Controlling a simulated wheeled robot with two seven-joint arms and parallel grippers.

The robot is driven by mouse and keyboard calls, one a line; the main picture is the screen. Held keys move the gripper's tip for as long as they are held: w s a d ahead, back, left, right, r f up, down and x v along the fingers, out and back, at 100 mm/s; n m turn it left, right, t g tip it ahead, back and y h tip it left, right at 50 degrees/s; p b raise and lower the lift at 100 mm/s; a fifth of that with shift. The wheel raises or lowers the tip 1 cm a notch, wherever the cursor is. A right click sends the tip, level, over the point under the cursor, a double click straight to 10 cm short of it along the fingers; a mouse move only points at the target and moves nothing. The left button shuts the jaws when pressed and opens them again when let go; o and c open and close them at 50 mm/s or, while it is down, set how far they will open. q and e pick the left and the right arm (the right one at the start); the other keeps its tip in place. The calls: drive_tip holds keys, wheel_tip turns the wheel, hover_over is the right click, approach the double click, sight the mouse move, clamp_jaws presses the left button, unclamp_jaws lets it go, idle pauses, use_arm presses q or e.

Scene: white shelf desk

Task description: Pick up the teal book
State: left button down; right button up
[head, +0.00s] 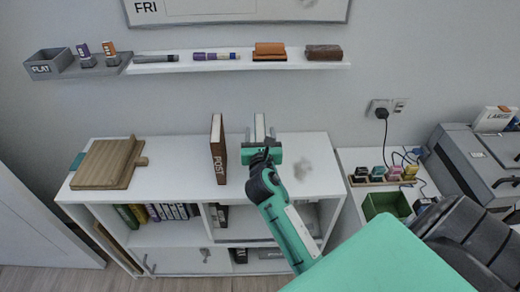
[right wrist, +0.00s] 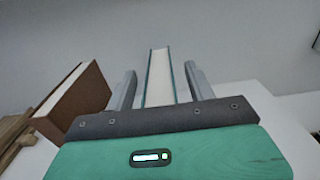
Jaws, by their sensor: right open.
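The teal book (right wrist: 160,80) stands upright on the white shelf top, with thin teal covers and pale pages. In the head view the teal book (head: 260,127) shows just beyond my right gripper, which hides its lower part. My right gripper (head: 260,135) is open, with one finger on each side of the book. In the right wrist view my right gripper (right wrist: 161,88) has a visible gap between each finger and the book. My left gripper is not in view.
A brown book marked POST (head: 218,150) stands upright just left of my right gripper. Wooden boards (head: 106,165) lie at the shelf's left end. A wall ledge (head: 200,66) holds markers and erasers above. The white shelf top (head: 180,150) is clear between boards and brown book.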

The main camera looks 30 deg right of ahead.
drive_tip(key=shift+w, duration=0.1)
clamp_jaws()
drive_tip(key=shift+r, duration=0.1)
idle(0.3)
